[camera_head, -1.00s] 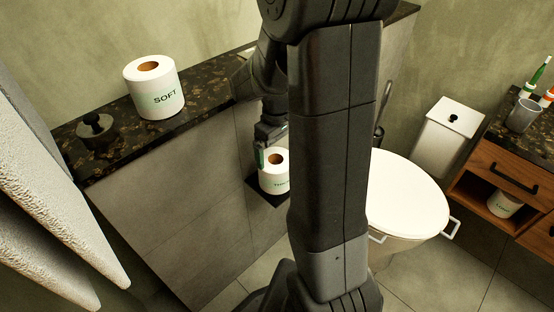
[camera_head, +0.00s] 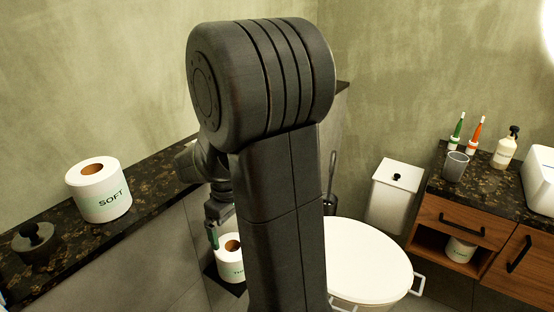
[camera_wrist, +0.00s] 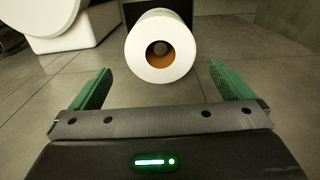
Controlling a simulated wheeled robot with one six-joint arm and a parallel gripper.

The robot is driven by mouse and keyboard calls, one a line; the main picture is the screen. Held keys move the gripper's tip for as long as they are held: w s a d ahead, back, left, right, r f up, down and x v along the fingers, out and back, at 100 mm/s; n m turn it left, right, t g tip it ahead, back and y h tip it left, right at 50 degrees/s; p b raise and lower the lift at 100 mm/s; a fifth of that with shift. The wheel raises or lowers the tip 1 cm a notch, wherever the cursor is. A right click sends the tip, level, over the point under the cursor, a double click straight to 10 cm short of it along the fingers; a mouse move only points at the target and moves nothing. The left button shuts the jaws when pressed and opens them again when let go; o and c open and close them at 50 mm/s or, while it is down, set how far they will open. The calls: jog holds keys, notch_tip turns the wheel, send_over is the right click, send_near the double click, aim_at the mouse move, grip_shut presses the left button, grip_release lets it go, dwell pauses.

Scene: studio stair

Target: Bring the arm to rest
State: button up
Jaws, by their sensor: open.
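My gripper (camera_wrist: 160,88) is open in the wrist view, with its two green fingers apart and nothing between them. A toilet roll (camera_wrist: 160,50) lies ahead of the fingertips, its brown core facing the camera. In the head view my gripper (camera_head: 213,235) shows only in part, beside and just above this roll (camera_head: 231,262) on its dark holder plate. My dark arm fills the middle of the head view and hides part of the gripper and the ledge.
A roll marked SOFT (camera_head: 98,190) and a dark knobbed object (camera_head: 35,243) stand on the dark stone ledge (camera_head: 150,203). The toilet (camera_head: 365,262) is right of my arm. A wooden cabinet (camera_head: 455,222) with a cup (camera_head: 455,166) on its counter stands farther right.

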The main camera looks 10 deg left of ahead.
notch_tip(320, 180, down, 12)
jog(key=shift+b, duration=1.05)
jog(key=shift+r, duration=0.35)
jog(key=shift+f, duration=0.15)
